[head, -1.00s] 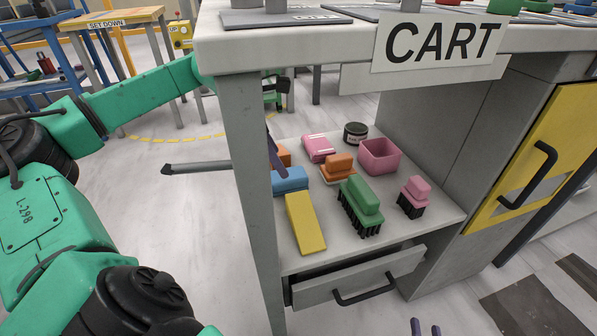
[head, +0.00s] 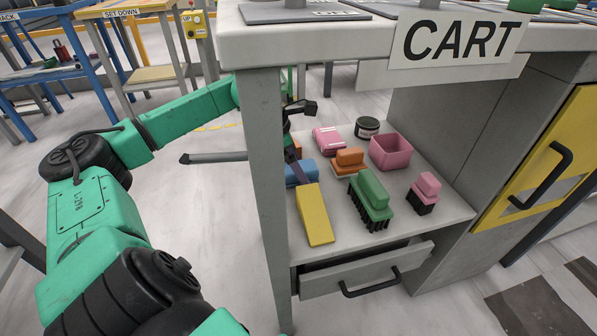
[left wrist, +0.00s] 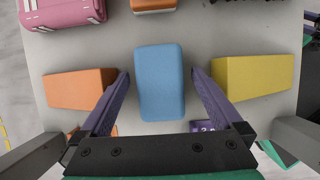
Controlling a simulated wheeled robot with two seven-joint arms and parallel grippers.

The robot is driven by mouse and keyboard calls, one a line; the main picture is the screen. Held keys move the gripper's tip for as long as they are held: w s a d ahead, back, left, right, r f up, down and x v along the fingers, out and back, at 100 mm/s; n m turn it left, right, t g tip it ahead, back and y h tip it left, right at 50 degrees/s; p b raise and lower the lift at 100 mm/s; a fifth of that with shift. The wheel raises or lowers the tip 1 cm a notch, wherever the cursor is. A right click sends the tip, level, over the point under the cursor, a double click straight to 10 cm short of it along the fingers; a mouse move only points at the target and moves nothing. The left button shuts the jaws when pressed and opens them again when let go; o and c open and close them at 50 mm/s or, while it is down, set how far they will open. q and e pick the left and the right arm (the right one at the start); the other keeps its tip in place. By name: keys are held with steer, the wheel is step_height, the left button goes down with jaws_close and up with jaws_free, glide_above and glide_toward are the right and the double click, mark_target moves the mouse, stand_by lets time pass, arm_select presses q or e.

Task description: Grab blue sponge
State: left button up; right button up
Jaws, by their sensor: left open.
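In the left wrist view the blue sponge (left wrist: 160,85) stands out between my fingers. My left gripper (left wrist: 160,74) is open, with one purple finger on each side of the sponge and small gaps between. In the head view my left gripper (head: 293,157) reaches in past the cart's leg, which hides part of it. My right gripper is not in view.
Nearby are a green brush (head: 370,195), orange brush (head: 349,160), pink brush (head: 425,190), pink bin (head: 390,150) and dark jar (head: 367,127). The cart's leg (head: 265,190) and top (head: 330,38) bound the opening.

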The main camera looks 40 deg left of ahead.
arm_select(q)
steer(key=shift+f, duration=0.25)
stand_by(0.4)
steer(key=c, duration=1.4)
